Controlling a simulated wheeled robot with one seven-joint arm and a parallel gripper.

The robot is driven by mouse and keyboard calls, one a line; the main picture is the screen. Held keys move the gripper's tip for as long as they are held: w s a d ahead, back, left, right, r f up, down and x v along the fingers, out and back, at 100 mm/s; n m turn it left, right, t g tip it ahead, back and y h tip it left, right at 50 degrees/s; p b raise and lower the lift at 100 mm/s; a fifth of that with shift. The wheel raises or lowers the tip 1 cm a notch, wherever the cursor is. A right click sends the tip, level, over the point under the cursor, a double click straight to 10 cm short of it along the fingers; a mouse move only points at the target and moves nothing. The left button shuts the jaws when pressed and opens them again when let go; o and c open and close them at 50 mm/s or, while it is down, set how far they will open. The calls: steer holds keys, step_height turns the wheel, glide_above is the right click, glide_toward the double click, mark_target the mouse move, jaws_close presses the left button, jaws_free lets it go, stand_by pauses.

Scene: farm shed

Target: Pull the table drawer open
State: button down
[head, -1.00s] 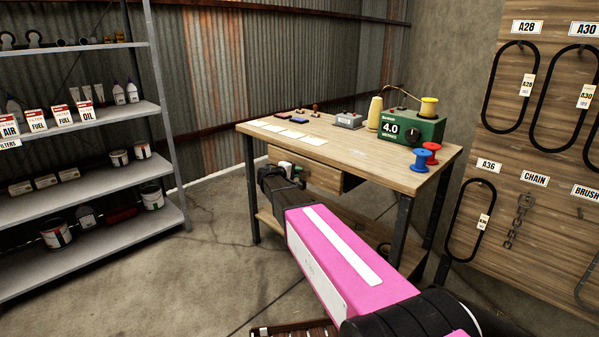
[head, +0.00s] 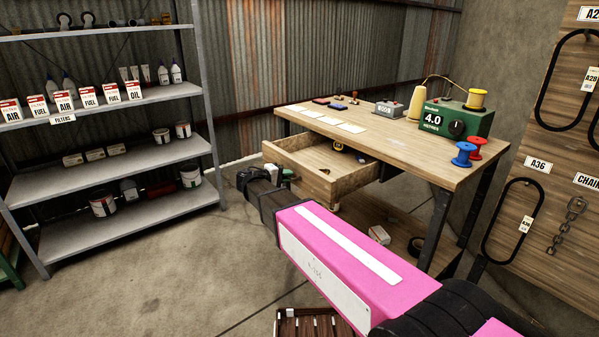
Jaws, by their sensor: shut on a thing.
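The wooden table (head: 400,150) stands against the corrugated wall. Its drawer (head: 348,180) is pulled out well beyond the tabletop edge, so its inside shows. A yellow and black tape measure (head: 338,146) and other small items lie inside. My gripper (head: 286,174) is at the drawer's front panel, low and near its middle. The gripper is shut there, on what I take to be the drawer's handle. My wrist and the panel hide the handle and most of the fingers.
Cards, a green meter box (head: 455,118), a cone of thread (head: 417,107) and spools (head: 464,155) stand on the tabletop. A metal shelf (head: 140,212) with tins is on the left. A slatted crate (head: 305,322) is on the floor in front. Bare floor lies between shelf and table.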

steer(key=shift+f+v, duration=0.2)
steer(key=shift+v, duration=0.7)
steer(key=shift+f+v, duration=0.15)
steer(key=shift+v, duration=0.7)
steer(key=c, duration=1.2)
jaws_free()
steer(key=shift+s+a, duration=0.1)
steer(key=shift+a, duration=0.05)
steer(key=v, duration=1)
steer(key=shift+s+a, duration=0.15)
steer(key=shift+a, duration=0.1)
steer(key=shift+a, duration=0.1)
